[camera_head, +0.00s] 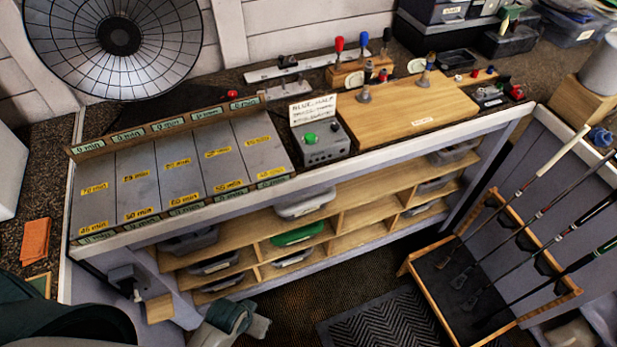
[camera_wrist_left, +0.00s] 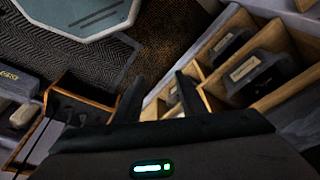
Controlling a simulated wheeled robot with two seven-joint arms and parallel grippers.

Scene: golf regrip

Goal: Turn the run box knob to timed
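The grey run box (camera_head: 326,150) stands on the bench, left of the wooden board. A green button (camera_head: 310,138) is on its top. A small dark knob-like part is on top at its right; its setting and labels are too small to read. My left gripper shows in the left wrist view (camera_wrist_left: 160,98) with its two dark fingers apart and nothing between them. It is low in front of the bench shelves, well away from the run box. In the head view my left arm is at the bottom left. My right gripper cannot be made out.
A handwritten card (camera_head: 313,108) stands behind the box. A grey slotted rack (camera_head: 140,190) with yellow labels lies to its left, and a wooden board (camera_head: 410,115) to its right. Shelves with bins (camera_head: 300,235) are below the bench. A golf club rack (camera_head: 415,262) stands at right.

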